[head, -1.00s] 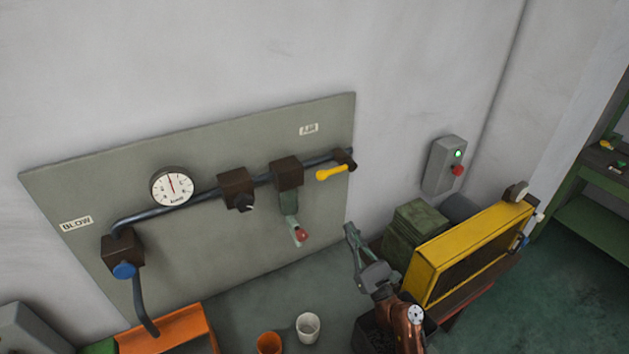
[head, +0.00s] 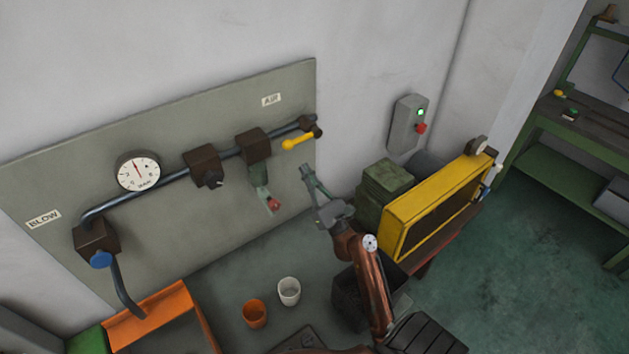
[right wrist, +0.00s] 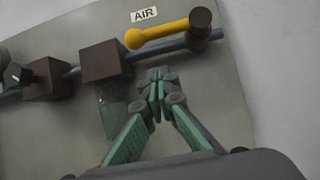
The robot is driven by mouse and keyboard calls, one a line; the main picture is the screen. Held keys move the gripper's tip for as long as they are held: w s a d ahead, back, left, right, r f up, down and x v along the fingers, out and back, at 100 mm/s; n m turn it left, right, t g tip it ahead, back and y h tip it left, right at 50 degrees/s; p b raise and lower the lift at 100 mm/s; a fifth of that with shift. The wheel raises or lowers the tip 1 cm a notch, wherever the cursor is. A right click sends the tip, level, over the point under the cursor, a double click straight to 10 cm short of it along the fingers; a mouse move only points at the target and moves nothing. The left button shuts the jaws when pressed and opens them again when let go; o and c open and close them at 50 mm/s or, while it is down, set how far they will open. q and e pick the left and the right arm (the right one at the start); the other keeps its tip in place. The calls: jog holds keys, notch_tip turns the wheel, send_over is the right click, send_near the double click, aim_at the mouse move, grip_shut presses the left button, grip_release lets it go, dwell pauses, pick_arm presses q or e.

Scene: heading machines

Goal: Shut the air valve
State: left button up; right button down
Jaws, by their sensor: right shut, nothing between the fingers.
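The air valve has a yellow lever (head: 301,138) at the right end of the pipe on the grey panel, below the AIR label (head: 271,99). The lever lies roughly along the pipe, its rounded free end pointing left. In the right wrist view the yellow lever (right wrist: 158,34) runs from a dark hub at the upper right, above my fingertips. My right gripper (head: 306,170) is shut and empty, below the lever and apart from it in the picture; it also shows in the right wrist view (right wrist: 156,92). My left gripper is not in view.
Left along the pipe are dark blocks, a round gauge (head: 138,172) and a blue knob (head: 101,260). A green part with a red tip (head: 273,204) hangs below one block. A yellow-framed machine guard (head: 436,205) stands right of my arm. Cups stand below the panel.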

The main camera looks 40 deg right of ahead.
aim_at(302, 138)
jog(key=w+r+p, duration=0.1)
jog(key=r+p, duration=0.1)
jog(key=r, duration=0.1)
jog(key=w+r+p, duration=0.1)
jog(key=r, duration=0.1)
jog(key=shift+w+d, duration=0.15)
jog(key=shift+w, duration=0.15)
